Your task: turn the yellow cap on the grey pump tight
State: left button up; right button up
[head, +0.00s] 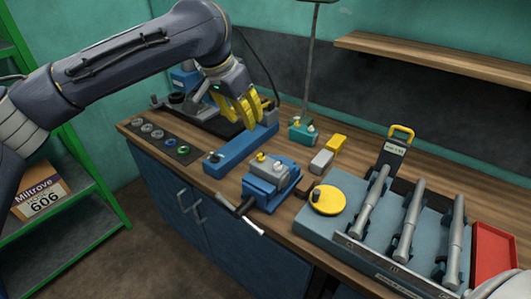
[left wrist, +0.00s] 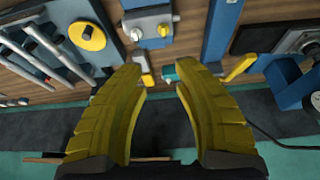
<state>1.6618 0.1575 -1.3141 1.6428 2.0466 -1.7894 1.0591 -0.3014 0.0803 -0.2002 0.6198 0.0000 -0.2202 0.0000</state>
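The pump (head: 268,182) looks blue-grey and sits near the front edge of the workbench. The small yellow cap (head: 262,156) is on its top, beside a pale knob. In the left wrist view the pump (left wrist: 146,20) is at the top middle, with the yellow cap (left wrist: 163,30) on it. I cannot tell how tight the cap is. My left gripper (head: 244,118) is open and empty, above the bench behind and left of the pump, apart from it. Its two yellow fingers (left wrist: 162,85) stand wide apart in the left wrist view. My right gripper is not in view.
A long blue block (head: 236,152) lies left. A shelf (head: 440,58) hangs behind.

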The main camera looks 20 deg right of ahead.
pick_arm(q)
send_near(260, 154)
jog(key=shift+n, duration=0.3)
jog(key=x, duration=0.9)
jog(key=shift+w+d+f, duration=0.1)
jog(key=shift+f, duration=0.05)
jog(key=shift+c, duration=0.2)
grip_shut()
